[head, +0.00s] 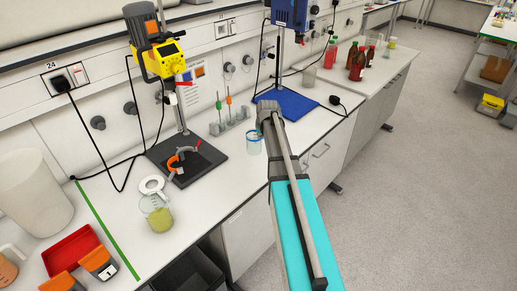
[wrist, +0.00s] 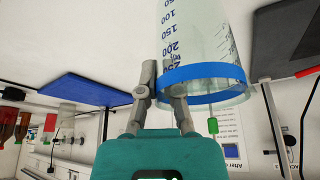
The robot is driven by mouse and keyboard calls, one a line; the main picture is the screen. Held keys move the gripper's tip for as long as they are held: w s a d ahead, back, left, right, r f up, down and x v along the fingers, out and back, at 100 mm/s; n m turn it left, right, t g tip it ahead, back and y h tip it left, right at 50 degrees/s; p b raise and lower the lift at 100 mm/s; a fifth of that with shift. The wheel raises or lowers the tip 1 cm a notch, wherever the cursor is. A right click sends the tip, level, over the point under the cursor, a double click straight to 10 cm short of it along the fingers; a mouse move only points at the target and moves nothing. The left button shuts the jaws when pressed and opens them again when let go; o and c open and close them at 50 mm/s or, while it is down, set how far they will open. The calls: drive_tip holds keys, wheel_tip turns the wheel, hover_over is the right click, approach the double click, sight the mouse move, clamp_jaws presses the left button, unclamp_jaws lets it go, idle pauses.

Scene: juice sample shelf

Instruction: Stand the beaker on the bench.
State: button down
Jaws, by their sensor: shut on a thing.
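The beaker (head: 254,146) is clear, with a blue band at its rim. In the head view it is close to the bench's front edge, beside my arm. The wrist view, which is upside down, shows its graduated wall (wrist: 210,40) and blue rim large. My gripper (wrist: 160,82) is shut on the beaker at the rim, and it also shows in the head view (head: 266,112). The beaker looks about upright and empty. The bench (head: 222,180) is white; I cannot tell whether the beaker's base touches it.
A yellow stirrer (head: 160,55) on a black plate and a jug of yellow-green liquid (head: 157,215) are at left.

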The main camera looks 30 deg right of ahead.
drive_tip(key=shift+w+d+f+b, duration=0.1)
drive_tip(key=shift+w+f+b, duration=0.2)
drive_tip(key=shift+w+f, duration=0.2)
drive_tip(key=shift+w+d+f+b, duration=0.1)
drive_tip(key=shift+w+f+b, duration=0.05)
drive_tip(key=shift+f+b, duration=0.9)
drive_tip(key=shift+w+f+b, duration=0.15)
drive_tip(key=shift+f+b, duration=0.8)
drive_tip(key=shift+f, duration=0.05)
drive_tip(key=shift+f, duration=0.15)
drive_tip(key=c, duration=0.8)
unclamp_jaws()
drive_tip(key=shift+r, duration=0.2)
